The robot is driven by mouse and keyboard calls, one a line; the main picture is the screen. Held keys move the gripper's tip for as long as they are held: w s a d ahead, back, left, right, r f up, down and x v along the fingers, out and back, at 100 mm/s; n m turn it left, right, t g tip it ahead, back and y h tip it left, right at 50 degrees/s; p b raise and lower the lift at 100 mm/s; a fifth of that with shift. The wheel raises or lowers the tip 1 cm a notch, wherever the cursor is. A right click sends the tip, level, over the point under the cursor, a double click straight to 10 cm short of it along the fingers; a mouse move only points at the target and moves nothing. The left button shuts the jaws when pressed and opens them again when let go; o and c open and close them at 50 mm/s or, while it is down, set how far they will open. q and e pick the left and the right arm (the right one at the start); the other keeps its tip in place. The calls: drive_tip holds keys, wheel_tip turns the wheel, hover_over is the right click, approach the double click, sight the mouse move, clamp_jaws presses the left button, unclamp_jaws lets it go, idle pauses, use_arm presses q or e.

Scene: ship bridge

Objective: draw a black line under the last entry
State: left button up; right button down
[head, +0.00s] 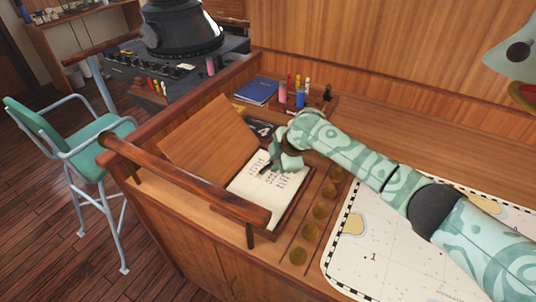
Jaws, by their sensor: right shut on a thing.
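A white page (247,189) with several lines of dark handwriting lies in a wooden-edged recess on the desk. My right gripper (272,165) reaches in from the right and is over the upper part of the page. It is shut on a small dark thing, apparently a black pen (264,169), whose tip points down at the page. I cannot tell whether the tip touches the paper. The gripper hides part of the writing. My left gripper is not in view.
A wooden rail (190,180) runs along the desk's left edge. A blue book (256,91) and a holder with coloured pens (301,98) stand behind the page. Round brass knobs (320,212) line its right side, beside a chart (375,255). A green chair (85,150) stands left.

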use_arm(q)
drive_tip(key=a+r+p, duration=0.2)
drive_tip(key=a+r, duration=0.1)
use_arm(e)
drive_tip(key=s+d, duration=0.3)
drive_tip(key=shift+s+d+r, duration=0.25)
drive_tip(key=shift+s+d, duration=0.05)
drive_tip(key=shift+s, duration=0.1)
drive_tip(key=s+d, duration=0.3)
drive_tip(key=d, duration=0.1)
drive_tip(key=w+a+b, duration=0.1)
drive_tip(key=w+a, duration=0.1)
drive_tip(key=a, duration=0.1)
drive_tip(key=w+a+b, duration=0.2)
drive_tip(key=w+a, duration=0.1)
drive_tip(key=a, duration=0.1)
drive_tip(key=w+a+b, duration=0.1)
drive_tip(key=w+a, duration=0.1)
drive_tip(key=a, duration=0.2)
drive_tip(key=shift+w+f+b, duration=0.25)
drive_tip(key=shift+w+b, duration=0.05)
drive_tip(key=shift+b, duration=0.05)
drive_tip(key=shift+w+a+r, duration=0.1)
drive_tip(key=shift+w+a, duration=0.1)
drive_tip(key=shift+a, duration=0.05)
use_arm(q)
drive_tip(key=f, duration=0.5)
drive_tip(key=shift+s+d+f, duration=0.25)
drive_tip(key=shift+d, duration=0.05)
